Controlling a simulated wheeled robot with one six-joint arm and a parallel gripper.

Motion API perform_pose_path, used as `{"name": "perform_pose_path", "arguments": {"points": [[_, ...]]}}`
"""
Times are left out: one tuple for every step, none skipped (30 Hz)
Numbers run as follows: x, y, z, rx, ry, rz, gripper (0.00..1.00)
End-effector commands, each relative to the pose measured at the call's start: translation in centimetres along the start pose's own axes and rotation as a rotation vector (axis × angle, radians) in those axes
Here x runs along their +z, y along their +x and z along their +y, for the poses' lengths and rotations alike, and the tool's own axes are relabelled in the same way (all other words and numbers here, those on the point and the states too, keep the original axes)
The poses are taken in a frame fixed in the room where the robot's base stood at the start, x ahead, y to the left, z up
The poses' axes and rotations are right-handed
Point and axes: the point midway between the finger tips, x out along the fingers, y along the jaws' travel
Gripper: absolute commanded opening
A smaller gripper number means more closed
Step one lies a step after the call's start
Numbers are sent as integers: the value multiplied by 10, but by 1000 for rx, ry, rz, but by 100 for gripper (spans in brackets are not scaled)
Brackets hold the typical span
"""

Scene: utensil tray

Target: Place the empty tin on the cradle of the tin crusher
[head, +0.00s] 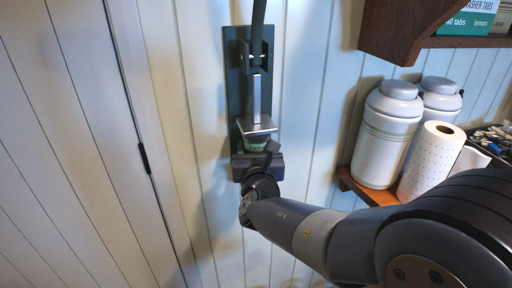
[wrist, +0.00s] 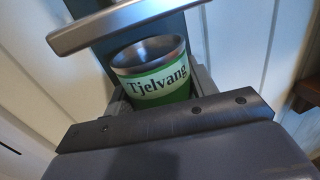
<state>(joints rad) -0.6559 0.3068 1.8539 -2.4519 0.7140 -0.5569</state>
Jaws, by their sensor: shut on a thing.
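The tin crusher (head: 250,85) is mounted upright on the wall. Its metal press plate (head: 256,127) is above the tin, and the plate also shows across the top of the wrist view (wrist: 125,22). The tin (wrist: 158,82) is upright, open at the top and empty-looking, with a green and white "Tjelvang" label. A little of the tin shows just under the plate in the head view (head: 256,142). My gripper (head: 258,157) is shut on the tin, in front of the crusher's lower part. The cradle is hidden, so I cannot tell whether the tin touches it.
A wooden shelf (head: 356,188) at the right holds white canisters (head: 386,138) and a paper roll (head: 430,160). A higher dark shelf (head: 400,35) is at the upper right.

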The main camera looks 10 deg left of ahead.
Motion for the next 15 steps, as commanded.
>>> {"name": "perform_pose_path", "arguments": {"points": [[1,0,0,0,0,-1,28],[1,0,0,0,0,-1,28],[1,0,0,0,0,-1,28],[0,0,0,0,0,-1,28],[0,0,0,0,0,-1,28],[-2,0,0,0,0,-1,28],[-2,0,0,0,0,-1,28],[-3,0,0,0,0,-1,28],[-2,0,0,0,0,-1,56],[-2,0,0,0,0,-1,59],[-2,0,0,0,0,-1,61],[-2,0,0,0,0,-1,64],[-2,0,0,0,0,-1,67],[-2,0,0,0,0,-1,69],[-2,0,0,0,0,-1,73]]}}
